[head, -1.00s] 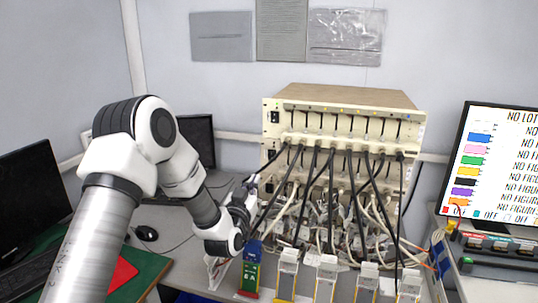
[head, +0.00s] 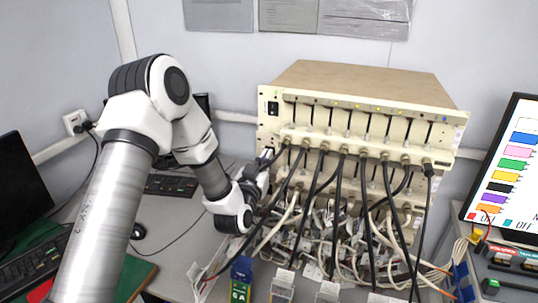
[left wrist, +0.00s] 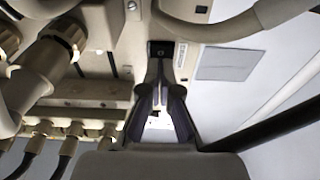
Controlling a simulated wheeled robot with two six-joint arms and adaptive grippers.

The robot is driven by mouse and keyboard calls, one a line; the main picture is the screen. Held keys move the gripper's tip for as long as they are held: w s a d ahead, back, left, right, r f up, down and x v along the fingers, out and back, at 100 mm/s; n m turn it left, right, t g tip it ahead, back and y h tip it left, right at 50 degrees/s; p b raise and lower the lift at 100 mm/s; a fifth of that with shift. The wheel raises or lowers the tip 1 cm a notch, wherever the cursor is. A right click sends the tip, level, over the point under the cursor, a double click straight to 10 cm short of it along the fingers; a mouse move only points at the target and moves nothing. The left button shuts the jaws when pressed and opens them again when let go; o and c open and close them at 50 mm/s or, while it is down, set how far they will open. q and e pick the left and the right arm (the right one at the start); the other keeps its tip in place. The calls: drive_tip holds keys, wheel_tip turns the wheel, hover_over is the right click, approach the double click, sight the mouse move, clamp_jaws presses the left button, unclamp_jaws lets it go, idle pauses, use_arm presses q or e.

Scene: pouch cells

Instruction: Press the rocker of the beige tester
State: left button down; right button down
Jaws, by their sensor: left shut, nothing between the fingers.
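The beige tester (head: 360,125) stands on the bench at the back, with a row of black cables plugged into its front. Its black rocker (head: 272,107) is at the upper left of the front panel. It also shows in the left wrist view (left wrist: 160,49), just beyond the fingertips. My left gripper (head: 268,154) is shut and empty, just below the rocker and beside the leftmost cable. In the left wrist view its fingers (left wrist: 161,88) point toward the rocker. I cannot tell if they touch it; a gap seems to show. My right gripper is not in view.
Thick black cables (head: 338,205) hang in front of the tester, close to my left gripper. Tangled wires (head: 320,235) fill the space below. A monitor (head: 510,170) stands at the right. A keyboard (head: 170,185) lies behind my left arm.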

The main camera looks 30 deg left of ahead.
use_arm(q)
drive_tip(key=r+g+p, duration=0.1)
drive_tip(key=r+p, duration=0.1)
drive_tip(key=p, duration=0.1)
drive_tip(key=shift+w+r, duration=0.15)
drive_tip(key=shift+w, duration=0.05)
drive_tip(key=shift+s+f+g, duration=0.1)
drive_tip(key=shift+f+g, duration=0.2)
drive_tip(key=shift+f, duration=0.3)
